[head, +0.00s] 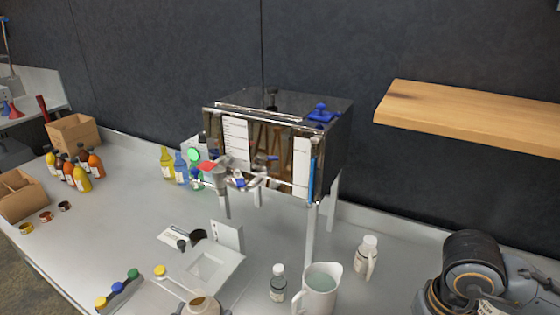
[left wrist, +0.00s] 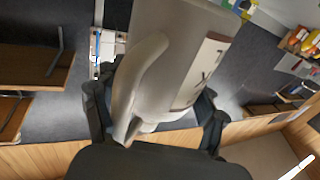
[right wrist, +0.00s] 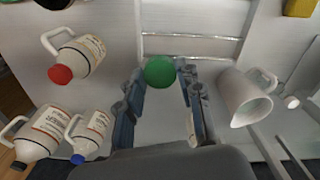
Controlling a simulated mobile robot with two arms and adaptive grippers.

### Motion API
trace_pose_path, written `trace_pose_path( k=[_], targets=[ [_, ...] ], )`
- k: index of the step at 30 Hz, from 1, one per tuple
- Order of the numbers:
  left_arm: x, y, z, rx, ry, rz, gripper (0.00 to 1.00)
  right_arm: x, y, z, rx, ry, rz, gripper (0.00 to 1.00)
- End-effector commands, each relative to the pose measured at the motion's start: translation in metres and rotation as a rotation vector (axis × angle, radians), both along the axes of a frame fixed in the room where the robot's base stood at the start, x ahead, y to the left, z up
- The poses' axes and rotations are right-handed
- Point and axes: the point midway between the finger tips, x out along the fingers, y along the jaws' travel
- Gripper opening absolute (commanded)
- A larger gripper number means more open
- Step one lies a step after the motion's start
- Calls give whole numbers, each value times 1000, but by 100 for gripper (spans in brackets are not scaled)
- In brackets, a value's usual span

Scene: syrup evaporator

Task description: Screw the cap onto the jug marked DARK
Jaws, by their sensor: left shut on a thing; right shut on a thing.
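In the left wrist view my left gripper (left wrist: 152,98) is shut on a pale grey jug (left wrist: 170,45) with a loop handle. Its white label is sideways and only partly in view, so I cannot read a grade name. The jug's mouth is hidden. In the right wrist view my right gripper (right wrist: 160,78) is shut on a green round cap (right wrist: 160,70), held between its fingertips. I cannot pick out either gripper in the head view. No label reading DARK is legible.
In the head view, the evaporator (head: 330,125) stands on legs on the pale counter (head: 120,200). A wooden shelf (head: 470,115) juts out at right.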

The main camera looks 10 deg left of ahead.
Motion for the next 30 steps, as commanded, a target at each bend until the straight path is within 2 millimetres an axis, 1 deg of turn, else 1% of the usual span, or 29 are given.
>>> trace_pose_path(
  k=[1, 6, 11, 20, 30],
  targets=[
    [0, 0, 3, 0, -6, -1, 11, 0, 0, 0, 0, 0, 0, 26],
    [1, -2, 3, 0, -7, -9, 11, 0, 0, 0, 0, 0, -1, 26],
    [6, -12, 4, 1, -9, -59, 11, 0, 0, 0, 0, 0, -1, 26],
    [21, -49, 7, 7, -9, -247, 11, 0, 0, 0, 0, 0, -1, 26],
    [44, -99, 11, 7, -10, -498, 11, 0, 0, 0, 0, 0, -1, 26]
  ],
)
